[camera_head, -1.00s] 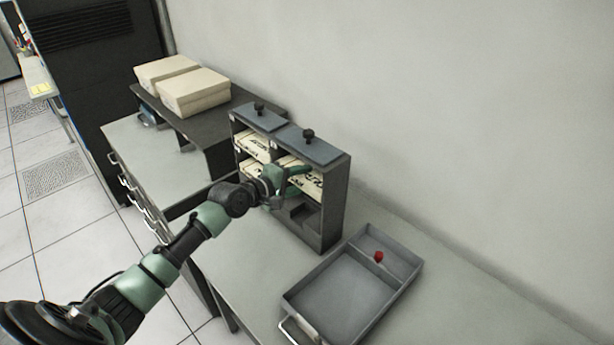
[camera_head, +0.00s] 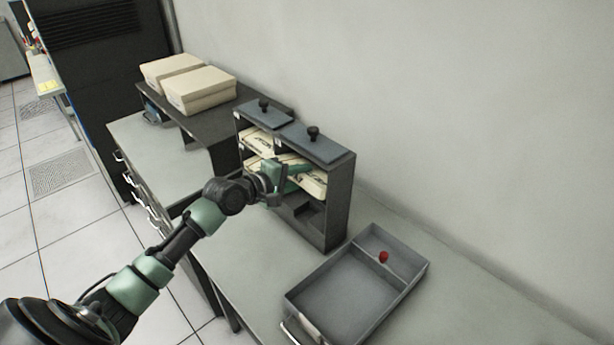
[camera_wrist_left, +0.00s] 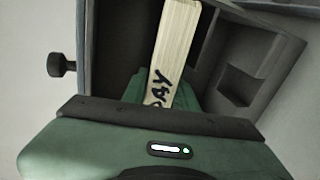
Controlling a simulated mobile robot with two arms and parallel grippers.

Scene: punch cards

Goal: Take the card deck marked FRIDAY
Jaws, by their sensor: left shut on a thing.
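A dark rack (camera_head: 340,205) with lidded compartments stands on the grey counter. Cream card decks with black lettering lie in it, one in the left upper compartment (camera_head: 262,143). My left gripper (camera_head: 292,177) is at the right upper compartment, shut on a card deck (camera_head: 315,184). That deck sits slanted at the compartment's opening. In the left wrist view the held deck (camera_wrist_left: 174,45) runs up from between the fingers (camera_wrist_left: 165,92). The end of its black marking reads like "AY"; the rest is hidden by the gripper. My right gripper is not in view.
Two cream boxes (camera_head: 200,90) sit on a dark raised shelf at the back left. The counter (camera_head: 245,275) in front of the rack is clear.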

